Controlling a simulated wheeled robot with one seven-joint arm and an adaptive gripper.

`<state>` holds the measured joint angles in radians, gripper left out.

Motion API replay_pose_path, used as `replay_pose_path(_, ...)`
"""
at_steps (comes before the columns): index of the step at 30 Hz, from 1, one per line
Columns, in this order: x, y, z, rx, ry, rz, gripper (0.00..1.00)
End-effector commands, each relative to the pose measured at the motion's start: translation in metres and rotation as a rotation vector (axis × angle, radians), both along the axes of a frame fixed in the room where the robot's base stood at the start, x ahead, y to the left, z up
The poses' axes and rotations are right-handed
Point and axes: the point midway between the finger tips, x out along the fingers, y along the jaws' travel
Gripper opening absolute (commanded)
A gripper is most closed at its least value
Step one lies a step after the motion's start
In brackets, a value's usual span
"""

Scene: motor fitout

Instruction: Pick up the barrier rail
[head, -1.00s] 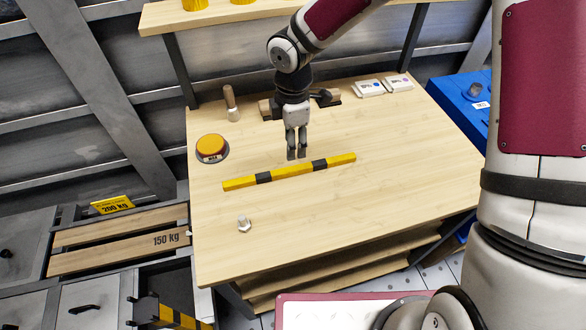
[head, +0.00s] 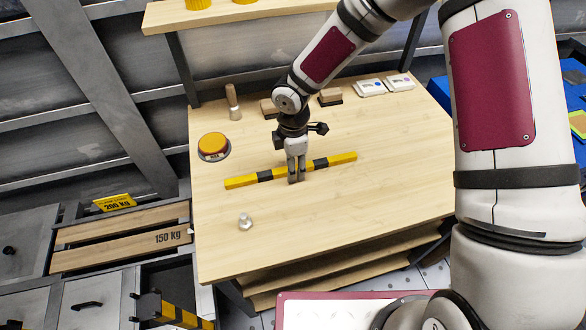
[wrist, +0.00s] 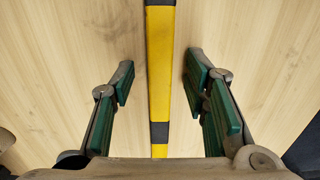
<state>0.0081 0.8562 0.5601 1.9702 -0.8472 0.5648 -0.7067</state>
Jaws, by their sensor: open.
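The barrier rail (head: 338,160), a long yellow bar with black bands, lies flat on the wooden workbench, slanting slightly up to the right. My gripper (head: 296,180) points down over the middle of the rail in the head view and hides part of it. In the wrist view my gripper (wrist: 160,90) is open, one green-padded finger on each side of the rail (wrist: 160,70). The rail runs lengthwise between the fingers with a gap on both sides. I cannot tell exactly how high the fingertips are above the bench.
On the workbench (head: 340,215) stand an orange button (head: 213,143) at left, a small metal bolt (head: 245,221) in front, a wooden-handled tool (head: 233,102), wooden blocks (head: 330,97) and white boxes (head: 371,88) behind. A shelf (head: 240,13) hangs above the back. The front right is clear.

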Motion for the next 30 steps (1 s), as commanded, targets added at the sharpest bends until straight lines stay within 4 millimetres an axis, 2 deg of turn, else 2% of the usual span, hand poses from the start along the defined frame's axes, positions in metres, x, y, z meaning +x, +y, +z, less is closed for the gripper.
replay_pose_path(1, 0.000, 0.000, 0.000, 0.000, 0.000, 0.000, 0.42)
replay_pose_path(6, 0.000, 0.000, 0.000, 0.000, 0.000, 0.000, 0.03)
replay_pose_path(7, 0.000, 0.000, 0.000, 0.000, 0.000, 0.000, 0.00)
replay_pose_path(19, 0.001, 0.000, 0.006, -0.001, -0.001, -0.002, 0.00)
replay_pose_path(23, 0.001, 0.000, 0.025, 0.001, -0.004, -0.002, 0.00)
replay_pose_path(30, 0.001, 0.000, 0.071, 0.000, -0.004, -0.003, 0.00)
